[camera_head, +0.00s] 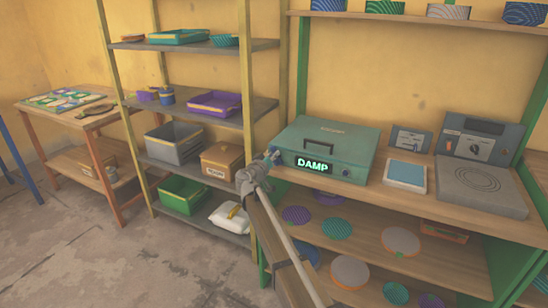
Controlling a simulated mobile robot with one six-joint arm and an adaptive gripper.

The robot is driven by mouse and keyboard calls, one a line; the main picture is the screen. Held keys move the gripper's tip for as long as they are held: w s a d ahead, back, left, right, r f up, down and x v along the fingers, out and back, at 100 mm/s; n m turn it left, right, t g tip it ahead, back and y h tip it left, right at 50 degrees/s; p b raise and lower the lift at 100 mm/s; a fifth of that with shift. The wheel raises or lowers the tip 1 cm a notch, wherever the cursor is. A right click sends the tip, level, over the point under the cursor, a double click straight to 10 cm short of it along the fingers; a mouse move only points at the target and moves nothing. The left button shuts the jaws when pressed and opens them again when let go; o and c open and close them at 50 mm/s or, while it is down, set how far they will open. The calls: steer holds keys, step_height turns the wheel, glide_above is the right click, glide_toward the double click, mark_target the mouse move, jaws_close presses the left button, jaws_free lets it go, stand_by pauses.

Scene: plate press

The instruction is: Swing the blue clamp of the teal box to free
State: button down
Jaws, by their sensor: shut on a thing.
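The teal box (328,138) stands on the wooden bench, its lid down, with a dark handle on top. A lit sign on its front reads DAMP (314,164). The blue clamp (273,152) is at the box's left front corner, small and partly covered by my gripper. My gripper (268,159) reaches up from below and is shut on the blue clamp. The fingertips are small in view, and the clamp's exact angle cannot be made out.
Right of the box are a blue-topped tray (405,174) and a grey plate unit (482,190). Patterned discs lie on the shelf below (365,245). A shelf rack (262,108) with bins stands close on the left. The floor at front left is clear.

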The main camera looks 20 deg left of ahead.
steer(key=n, duration=0.4)
steer(key=f+n, duration=0.1)
steer(key=n, duration=0.1)
steer(key=shift+a+n+b, duration=0.3)
steer(key=shift+a+b, duration=0.1)
steer(key=n, duration=0.5)
steer(key=shift+a+f+n+b, duration=0.1)
steer(key=shift+f+n+b, duration=0.2)
steer(key=shift+b, duration=0.05)
steer(key=c, duration=0.6)
jaws_free()
steer(key=shift+c, duration=0.2)
steer(key=s, duration=1.2)
steer(key=shift+a, duration=0.45)
